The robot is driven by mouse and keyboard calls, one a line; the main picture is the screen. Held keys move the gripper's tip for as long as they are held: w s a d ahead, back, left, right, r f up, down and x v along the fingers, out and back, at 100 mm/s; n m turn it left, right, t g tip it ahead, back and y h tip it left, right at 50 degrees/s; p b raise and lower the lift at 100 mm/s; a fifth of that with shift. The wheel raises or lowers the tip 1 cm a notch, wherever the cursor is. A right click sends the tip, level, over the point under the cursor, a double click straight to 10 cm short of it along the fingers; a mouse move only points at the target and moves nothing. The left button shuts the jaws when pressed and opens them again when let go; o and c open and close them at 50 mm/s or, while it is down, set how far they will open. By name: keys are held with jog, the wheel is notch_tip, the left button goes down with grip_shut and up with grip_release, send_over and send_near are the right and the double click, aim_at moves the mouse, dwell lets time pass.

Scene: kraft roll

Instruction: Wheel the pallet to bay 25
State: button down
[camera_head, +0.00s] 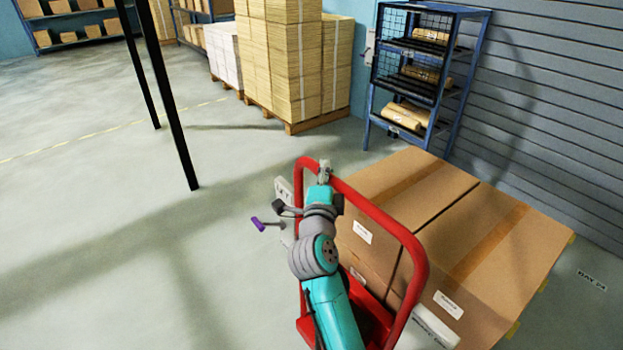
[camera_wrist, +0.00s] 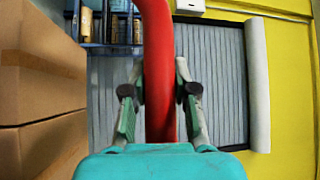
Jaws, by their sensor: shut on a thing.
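My gripper (camera_head: 324,172) is at the top of the red tubular handle (camera_head: 413,245) of a wheeled truck. In the wrist view its two fingers (camera_wrist: 160,100) are closed around the red bar (camera_wrist: 160,60), one on each side. Large brown cartons (camera_head: 400,200) stand beyond the handle, apparently on the load this truck carries. Small yellowish edges (camera_head: 513,330) show beneath the cartons; the pallet itself is mostly hidden. The red base (camera_head: 372,320) shows low down, partly behind my arm. A floor marking (camera_head: 591,280) at the right seems to read BAY 24.
A blue rack (camera_head: 456,100) with paper rolls stands behind the cartons, by a grey slatted shutter (camera_head: 540,100). Stacked tan goods (camera_head: 290,60) sit on a pallet at the back. Thin black posts (camera_head: 172,110) rise at the left. The left floor (camera_head: 80,230) is mostly clear.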

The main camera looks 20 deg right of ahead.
jog(key=shift+w+d+f, duration=0.15)
jog(key=shift+w+d, duration=0.05)
jog(key=shift+d, duration=0.4)
jog(key=shift+w+d+f, duration=0.15)
jog(key=shift+d, duration=0.45)
jog(key=shift+a, duration=0.1)
jog(key=c, duration=1)
grip_release()
jog(key=shift+a, duration=0.15)
jog(key=shift+o, duration=0.6)
jog(key=shift+r, duration=0.1)
jog(key=shift+s, duration=0.1)
jog(key=v, duration=1.2)
